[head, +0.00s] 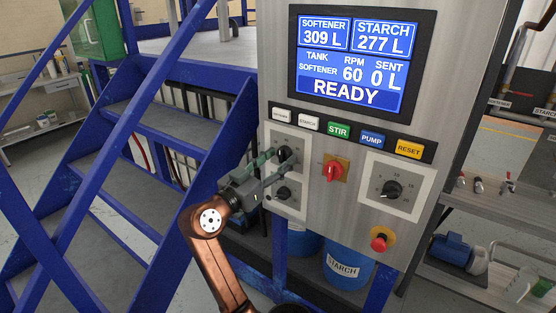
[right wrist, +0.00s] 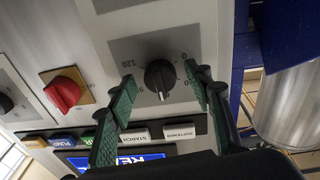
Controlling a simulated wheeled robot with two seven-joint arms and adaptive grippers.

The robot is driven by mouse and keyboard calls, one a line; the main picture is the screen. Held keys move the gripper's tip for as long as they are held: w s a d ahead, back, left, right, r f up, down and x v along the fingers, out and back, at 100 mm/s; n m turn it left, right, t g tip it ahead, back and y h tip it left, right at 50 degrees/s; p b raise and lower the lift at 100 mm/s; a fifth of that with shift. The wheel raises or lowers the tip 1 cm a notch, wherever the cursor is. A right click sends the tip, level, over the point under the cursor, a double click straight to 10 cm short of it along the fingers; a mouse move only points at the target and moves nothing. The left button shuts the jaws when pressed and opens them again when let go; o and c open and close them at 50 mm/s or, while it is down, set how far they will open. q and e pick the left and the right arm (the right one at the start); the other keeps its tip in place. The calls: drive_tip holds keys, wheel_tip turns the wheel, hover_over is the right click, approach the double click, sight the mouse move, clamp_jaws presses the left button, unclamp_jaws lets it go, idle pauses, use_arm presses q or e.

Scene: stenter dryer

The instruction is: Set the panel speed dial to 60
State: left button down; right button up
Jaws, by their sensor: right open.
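The speed dial is a black round knob (head: 284,155) on a light plate at the left of the panel, above a second black knob (head: 283,193). The screen (head: 352,62) shows RPM 60 and READY. My right gripper (head: 278,163) is open, its green-padded fingers reaching toward the upper knob. In the right wrist view the knob (right wrist: 160,77) sits between the two open fingertips (right wrist: 161,76), with a visible gap on each side. Marks around it include 0 and 120; its exact pointer reading is unclear. My left gripper is not in view.
A row of buttons (head: 338,131) runs under the screen. A red switch (head: 333,171), another dial (head: 391,189) and a red stop button (head: 380,240) are to the right. Blue stairs (head: 150,130) stand close on the left. Blue drums (head: 347,269) are below.

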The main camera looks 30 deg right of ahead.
drive_tip(key=v, duration=1.2)
